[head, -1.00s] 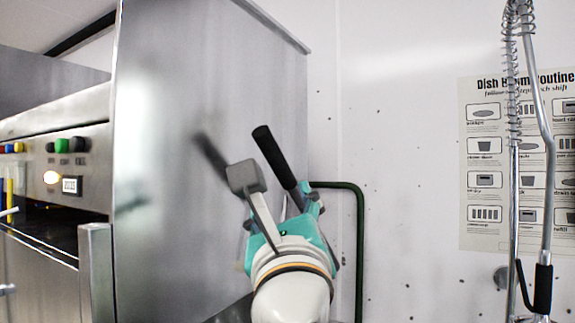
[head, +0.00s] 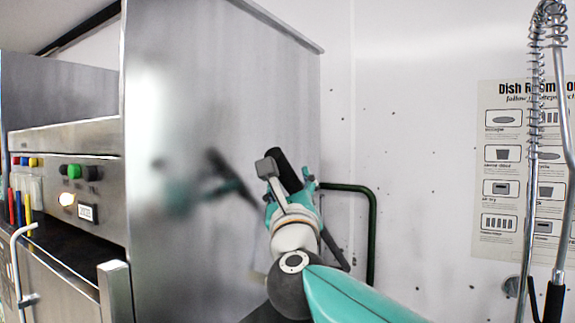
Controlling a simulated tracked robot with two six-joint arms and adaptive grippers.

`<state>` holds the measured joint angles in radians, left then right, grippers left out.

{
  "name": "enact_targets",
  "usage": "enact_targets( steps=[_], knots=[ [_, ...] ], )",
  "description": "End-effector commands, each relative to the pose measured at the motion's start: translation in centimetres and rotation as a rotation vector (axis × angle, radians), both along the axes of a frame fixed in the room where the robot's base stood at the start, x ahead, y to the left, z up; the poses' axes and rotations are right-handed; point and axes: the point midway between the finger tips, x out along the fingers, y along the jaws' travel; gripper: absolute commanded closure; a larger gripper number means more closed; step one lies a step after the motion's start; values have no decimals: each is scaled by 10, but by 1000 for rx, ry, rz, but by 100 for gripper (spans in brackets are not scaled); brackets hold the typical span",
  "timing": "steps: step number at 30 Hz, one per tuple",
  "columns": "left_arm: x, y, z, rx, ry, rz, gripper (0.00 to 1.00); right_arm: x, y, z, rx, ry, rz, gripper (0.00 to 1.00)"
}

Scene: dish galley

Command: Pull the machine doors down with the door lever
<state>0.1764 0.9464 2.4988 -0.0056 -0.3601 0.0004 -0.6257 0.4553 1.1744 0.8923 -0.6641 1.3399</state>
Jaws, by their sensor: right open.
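The door lever shows as a thick black grip (head: 288,172) tilted up and to the left, beside the steel side panel (head: 220,110) of the machine. Its lower end is hidden behind my right gripper. My right gripper (head: 291,190), teal with a pale wrist, is at the lower part of the grip with its jaws open. I cannot tell whether a finger touches the grip. A dark reflection of the grip shows in the steel. The state of the machine doors cannot be made out here. My left gripper is out of view.
A dark green bent pipe (head: 372,235) stands just right of the gripper, against the white wall. A spray hose (head: 537,150) hangs at the right before a poster (head: 495,160). The control panel (head: 105,190) with coloured knobs and a lit lamp is at left.

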Motion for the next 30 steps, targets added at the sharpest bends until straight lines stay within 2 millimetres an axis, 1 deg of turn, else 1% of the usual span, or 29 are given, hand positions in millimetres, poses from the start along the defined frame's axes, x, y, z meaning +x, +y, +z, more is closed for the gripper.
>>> enact_targets(
  steps=[1, 6, 14, 15, 17, 18, 25, 30],
  knots=[
    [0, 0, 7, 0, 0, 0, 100, 6, -1, 5, 0, 0, -2, 42],
    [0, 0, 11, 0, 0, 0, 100, 15, -1, 6, 0, 0, 0, 42],
    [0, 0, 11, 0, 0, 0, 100, 16, -1, 5, 0, 0, 0, 42],
    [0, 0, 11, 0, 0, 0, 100, 16, -1, 5, 0, 0, -1, 44],
    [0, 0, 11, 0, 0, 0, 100, 16, -1, 5, 0, 0, -1, 54],
    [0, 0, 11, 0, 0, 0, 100, 16, -1, 5, 0, 0, -1, 61],
    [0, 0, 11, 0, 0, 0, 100, 16, -1, 5, 0, 0, 0, 99],
    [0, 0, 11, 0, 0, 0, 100, 16, -1, 5, 0, 0, 0, 100]
  ],
)
